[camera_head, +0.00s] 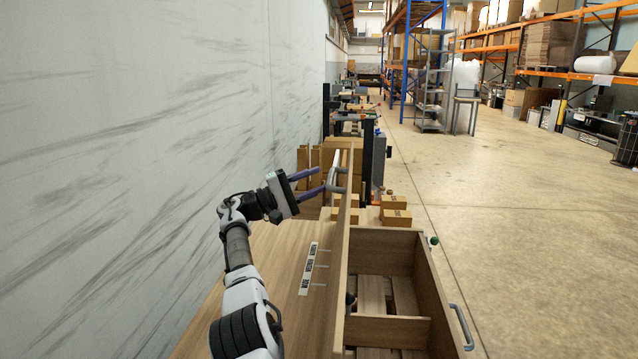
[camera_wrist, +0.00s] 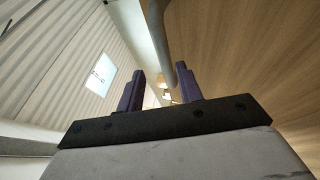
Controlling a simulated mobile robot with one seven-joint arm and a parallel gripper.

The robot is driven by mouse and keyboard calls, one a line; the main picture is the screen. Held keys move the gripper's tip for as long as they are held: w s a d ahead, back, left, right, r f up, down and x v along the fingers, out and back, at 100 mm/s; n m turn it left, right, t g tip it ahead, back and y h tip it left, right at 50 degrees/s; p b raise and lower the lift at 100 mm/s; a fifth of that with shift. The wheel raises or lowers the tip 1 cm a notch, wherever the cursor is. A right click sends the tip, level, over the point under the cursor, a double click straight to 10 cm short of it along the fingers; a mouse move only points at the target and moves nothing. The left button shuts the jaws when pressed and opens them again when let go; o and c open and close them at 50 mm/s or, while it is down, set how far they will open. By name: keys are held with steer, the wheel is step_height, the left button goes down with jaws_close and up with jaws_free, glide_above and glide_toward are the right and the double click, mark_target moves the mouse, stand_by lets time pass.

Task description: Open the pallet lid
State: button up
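The pallet lid (camera_head: 343,262) is a thin wooden panel standing nearly upright along the left side of the open wooden box (camera_head: 447,318). A grey bar handle (camera_head: 338,181) sits on its left face near the far end. My gripper (camera_head: 320,180) has two purple fingers spread apart, close to the handle from the left. In the wrist view the fingers (camera_wrist: 158,92) are apart, and the grey handle (camera_wrist: 156,25) runs down toward the right finger, overlapping it. Whether they touch is not clear. The lid's wooden face (camera_wrist: 240,60) fills the right side of that view.
A wooden surface with a label strip (camera_head: 309,268) lies left of the lid. The box has slatted compartments and a grey handle (camera_head: 461,327) on its right wall. A pale wall (camera_head: 150,150) is close on the left; floor is free on the right.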

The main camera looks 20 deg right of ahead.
steer(key=b+v, duration=0.2)
steer(key=v, duration=0.8)
